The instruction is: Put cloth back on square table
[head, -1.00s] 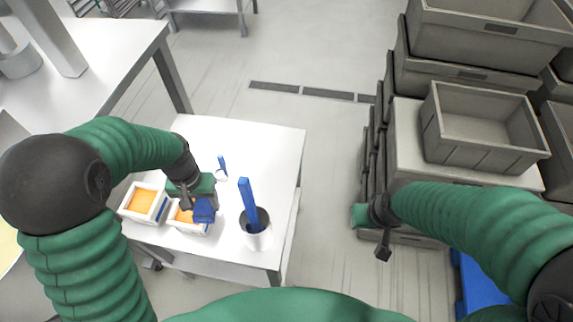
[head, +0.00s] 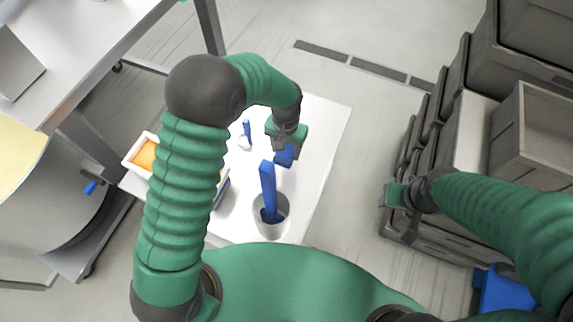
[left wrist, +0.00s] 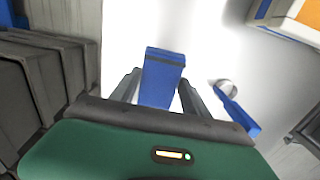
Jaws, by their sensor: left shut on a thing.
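The folded blue cloth (head: 286,154) is in my left gripper (head: 287,147), over the right part of the white square table (head: 325,125). In the left wrist view the cloth (left wrist: 163,78) stands between the two grey fingers, which are shut on it, with the bright tabletop (left wrist: 205,35) behind. A gap between cloth and tabletop is hard to judge. My right gripper (head: 394,195) is off the table to the right, beside the stacked crates; its fingers are too unclear to tell open from shut.
A small blue-handled tool (head: 246,130) lies behind. A white container with orange contents (head: 143,153) is at the left; another is mostly hidden by my arm. Grey crates (head: 475,75) stand right.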

